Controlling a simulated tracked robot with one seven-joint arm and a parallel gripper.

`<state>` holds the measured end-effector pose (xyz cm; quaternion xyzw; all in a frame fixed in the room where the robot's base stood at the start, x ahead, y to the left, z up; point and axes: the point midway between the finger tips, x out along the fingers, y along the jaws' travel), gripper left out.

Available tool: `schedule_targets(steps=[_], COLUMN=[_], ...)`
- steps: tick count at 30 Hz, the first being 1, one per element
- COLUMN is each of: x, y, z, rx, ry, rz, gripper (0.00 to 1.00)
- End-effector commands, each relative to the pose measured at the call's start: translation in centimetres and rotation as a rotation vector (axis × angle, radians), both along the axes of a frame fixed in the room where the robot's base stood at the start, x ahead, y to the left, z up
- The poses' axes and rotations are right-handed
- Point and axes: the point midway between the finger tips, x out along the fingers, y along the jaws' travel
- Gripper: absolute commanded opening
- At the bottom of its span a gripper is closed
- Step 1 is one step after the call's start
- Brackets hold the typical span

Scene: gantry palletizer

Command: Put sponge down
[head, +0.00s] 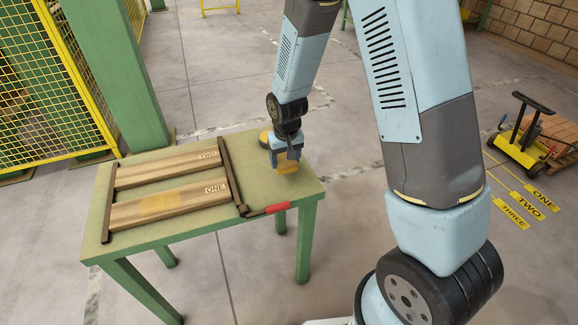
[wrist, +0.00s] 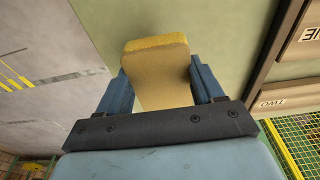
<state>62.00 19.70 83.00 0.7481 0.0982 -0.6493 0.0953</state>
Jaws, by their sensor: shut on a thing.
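The yellow sponge (head: 288,168) is between the fingers of my gripper (head: 284,157), at the right end of the green table (head: 301,191). In the wrist view the sponge (wrist: 156,72) stands out past the two blue fingers of my gripper (wrist: 161,80), which press on its sides. The sponge is over the bare tabletop. I cannot tell whether its lower end touches the surface.
Two wooden boards lie on the table's left side: board ONE (head: 180,201) and board TWO (head: 183,164). A dark bar with a red handle (head: 277,208) reaches the front edge. A green post (head: 115,70) and yellow mesh fence (head: 45,95) stand behind left.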

Motion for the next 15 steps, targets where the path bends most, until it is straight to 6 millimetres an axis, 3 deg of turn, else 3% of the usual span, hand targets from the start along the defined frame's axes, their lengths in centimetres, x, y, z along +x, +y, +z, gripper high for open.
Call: schedule_targets(steps=[11,15], x=[1.5,1.5], y=[-0.7,-0.7], z=[-2.0,-3.8], rx=[0.0,-0.001], ry=[0.001,0.003], rz=[-0.002,0.0], gripper=[0.18,0.18])
